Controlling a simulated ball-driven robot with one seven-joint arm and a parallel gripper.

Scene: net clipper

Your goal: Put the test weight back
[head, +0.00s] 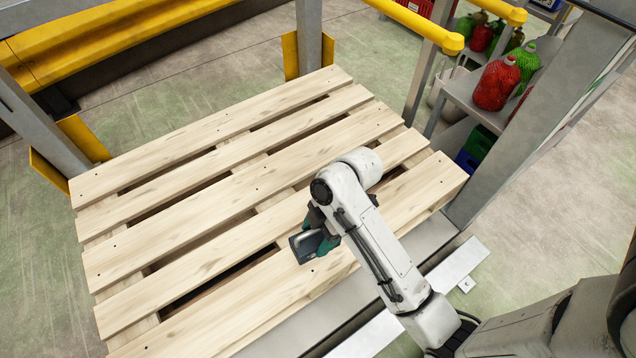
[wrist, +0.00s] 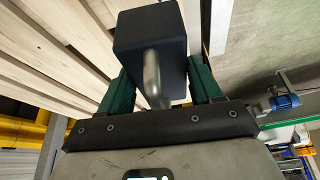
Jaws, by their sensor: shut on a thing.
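The test weight (wrist: 150,40) is a dark block with a metal handle, and it fills the upper middle of the wrist view. My gripper (wrist: 155,85) has green fingers on both sides of it and is shut on it. In the head view the weight (head: 304,248) shows as a small dark block at the end of my white arm, over the front part of the wooden pallet (head: 215,205). My gripper (head: 322,240) is partly hidden by my arm there. I cannot tell whether the weight touches the pallet slats.
Grey posts with yellow guards (head: 291,55) stand at the pallet's back corners. A shelf (head: 462,95) with red and green netted containers (head: 496,82) stands at the right. Grey metal strips (head: 455,272) lie along the pallet's front right edge. The pallet's slats look bare.

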